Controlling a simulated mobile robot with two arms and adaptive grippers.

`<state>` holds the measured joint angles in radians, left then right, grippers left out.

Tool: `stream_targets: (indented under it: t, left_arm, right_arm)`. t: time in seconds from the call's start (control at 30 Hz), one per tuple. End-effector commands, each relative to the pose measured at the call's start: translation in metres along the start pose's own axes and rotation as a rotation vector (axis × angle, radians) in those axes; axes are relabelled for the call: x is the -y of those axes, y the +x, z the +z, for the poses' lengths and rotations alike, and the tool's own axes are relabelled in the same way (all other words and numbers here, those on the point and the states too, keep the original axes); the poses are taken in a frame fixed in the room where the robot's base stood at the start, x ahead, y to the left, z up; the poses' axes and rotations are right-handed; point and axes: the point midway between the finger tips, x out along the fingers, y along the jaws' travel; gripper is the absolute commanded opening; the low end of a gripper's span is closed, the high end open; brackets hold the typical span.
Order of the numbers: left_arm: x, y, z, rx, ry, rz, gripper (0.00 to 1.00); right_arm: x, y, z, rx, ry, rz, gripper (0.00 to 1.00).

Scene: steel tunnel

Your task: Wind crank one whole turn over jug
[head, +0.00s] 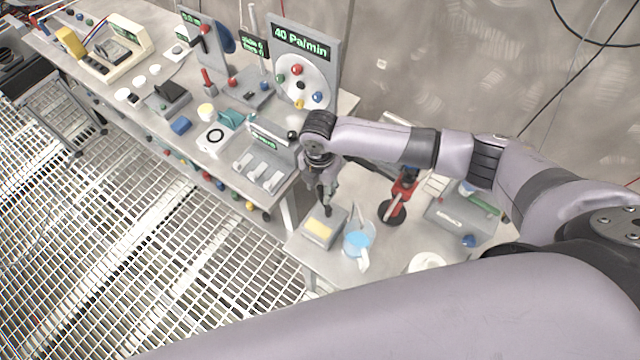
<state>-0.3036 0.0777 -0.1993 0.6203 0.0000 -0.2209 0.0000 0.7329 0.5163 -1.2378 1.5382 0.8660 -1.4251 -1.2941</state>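A clear jug (358,241) with light blue liquid stands on the near grey table. A red upright device (403,190) on a round black base stands behind it and to the right; I cannot tell whether it carries the crank. No crank handle can be made out clearly. My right gripper (326,200) points down, left of the jug and close above a grey box with a yellow pad. Its dark fingers are small and overlap, so their opening and any hold are unclear. My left gripper is out of view.
The grey box (318,240) with its yellow pad sits left of the jug. A grey tray (450,222) and a white round item (427,261) lie to the right. A long bench (130,103) with several devices and display panels runs to the upper left.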

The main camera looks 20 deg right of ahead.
Motion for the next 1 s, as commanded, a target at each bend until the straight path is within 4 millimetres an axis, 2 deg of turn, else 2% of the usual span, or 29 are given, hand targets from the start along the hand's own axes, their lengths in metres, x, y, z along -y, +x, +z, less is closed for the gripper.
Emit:
stream_targets:
  t: [0.1, 0.3, 0.6, 0.83, 1.0]
  left_arm:
    - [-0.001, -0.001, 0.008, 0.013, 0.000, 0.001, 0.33]
    - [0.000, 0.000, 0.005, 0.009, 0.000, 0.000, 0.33]
    - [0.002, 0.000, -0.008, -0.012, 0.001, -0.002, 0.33]
    - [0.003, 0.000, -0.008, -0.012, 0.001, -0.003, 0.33]
    - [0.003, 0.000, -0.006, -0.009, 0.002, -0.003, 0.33]
  right_arm:
    - [0.000, 0.003, 0.000, 0.000, -0.001, 0.000, 0.36]
    - [0.000, 0.003, 0.000, 0.000, -0.001, 0.000, 0.36]
    - [0.000, 0.002, 0.000, 0.000, 0.000, 0.000, 0.16]
    - [0.000, 0.002, 0.000, 0.000, 0.000, 0.000, 0.00]
    - [0.000, 0.002, 0.000, 0.000, 0.000, 0.000, 0.00]
